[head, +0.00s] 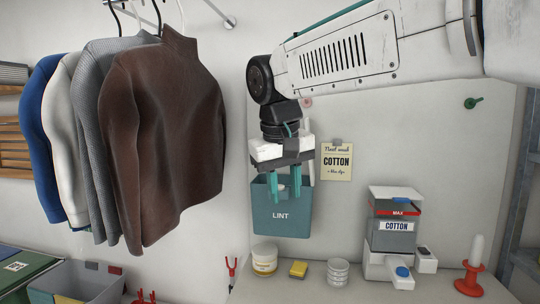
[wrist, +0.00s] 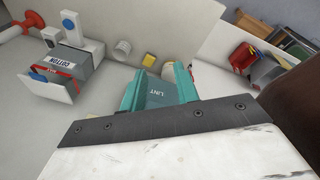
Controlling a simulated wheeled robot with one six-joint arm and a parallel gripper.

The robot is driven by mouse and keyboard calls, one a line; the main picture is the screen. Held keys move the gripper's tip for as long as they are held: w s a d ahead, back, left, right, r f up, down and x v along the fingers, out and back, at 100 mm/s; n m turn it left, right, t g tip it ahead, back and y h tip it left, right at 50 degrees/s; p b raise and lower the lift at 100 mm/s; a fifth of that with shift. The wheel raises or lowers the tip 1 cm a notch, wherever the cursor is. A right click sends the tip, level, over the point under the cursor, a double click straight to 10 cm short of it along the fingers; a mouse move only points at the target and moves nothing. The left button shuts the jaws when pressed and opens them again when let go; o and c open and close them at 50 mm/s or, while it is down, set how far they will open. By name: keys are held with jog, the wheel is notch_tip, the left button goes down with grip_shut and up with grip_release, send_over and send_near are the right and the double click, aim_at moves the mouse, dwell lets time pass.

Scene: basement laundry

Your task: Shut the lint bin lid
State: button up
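The lint bin (head: 282,218) is a teal box with a white LINT label, on the pale wall in the head view. My gripper (head: 284,190) hangs over its upper part, pointing down, with two teal fingers spread apart and nothing seen between them. In the wrist view the lint bin (wrist: 160,96) shows between the fingers of my gripper (wrist: 157,80). My gripper covers much of the bin's top, so I cannot clearly make out the lid or its angle. I cannot tell whether the fingers touch the bin.
Sweaters (head: 165,130) hang left of the bin. Below it, a counter holds a round tub (head: 264,262), a yellow sponge (head: 299,268), a stack of white discs (head: 338,270) and a COTTON dispenser (head: 396,228). A note (head: 337,161) is on the wall right of my gripper.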

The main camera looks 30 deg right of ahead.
jog(key=s+a+f+t+y, duration=0.1)
jog(key=s+a+f, duration=0.2)
jog(key=f, duration=0.3)
jog(key=s+a+f+t+y, duration=0.2)
jog(key=s+f, duration=0.1)
jog(key=f, duration=0.3)
jog(key=w+a+r+m+t, duration=0.1)
jog(key=w+r+m+t, duration=0.35)
jog(key=w, duration=0.45)
jog(key=w+a+r+m+t, duration=0.1)
jog(key=w+r+m+t, duration=0.35)
jog(key=w, duration=0.45)
jog(key=w+d+r+m+h, duration=0.3)
jog(key=w+d+m+h, duration=0.9)
jog(key=d+m, duration=0.6)
jog(key=shift+w+m+h, duration=0.3)
jog(key=shift+w+m, duration=0.8)
jog(key=shift+w, duration=0.15)
